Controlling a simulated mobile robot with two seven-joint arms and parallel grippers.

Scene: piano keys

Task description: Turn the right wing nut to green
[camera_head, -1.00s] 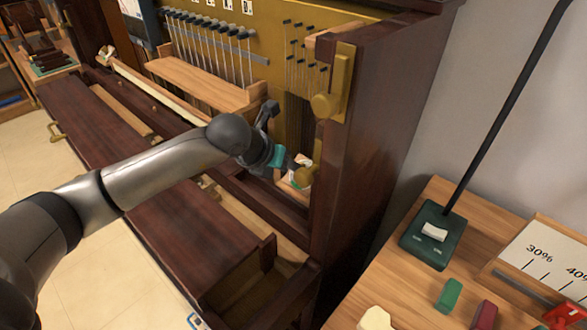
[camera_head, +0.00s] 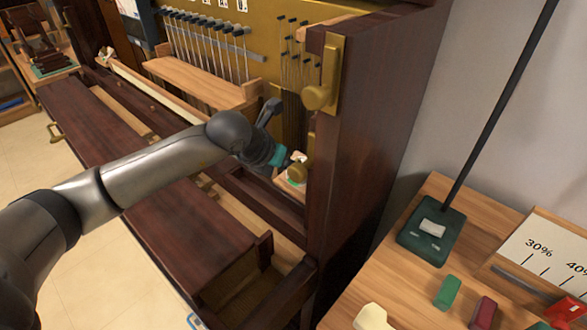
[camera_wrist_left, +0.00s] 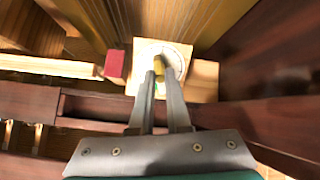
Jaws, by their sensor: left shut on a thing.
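The right wing nut (camera_wrist_left: 159,66) is a small yellow, brass-like piece in the left wrist view. It stands in front of a white round dial (camera_wrist_left: 176,57) on a light wooden block. A little green shows low on the dial, between my fingers. My left gripper (camera_wrist_left: 160,76) is shut on the wing nut, with a fingertip on either side. In the head view my left gripper (camera_head: 291,160) reaches inside the piano's right end, where a brass knob and the side panel partly hide the dial. The wing nut's exact angle is hard to tell. My right gripper is not in view.
A dark wooden side panel (camera_head: 375,120) with brass knobs (camera_head: 318,97) stands close right of my gripper. A red block (camera_wrist_left: 115,64) sits left of the dial. Rows of rods (camera_head: 215,45) are behind on the left. A wooden side table (camera_head: 420,285) is at right.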

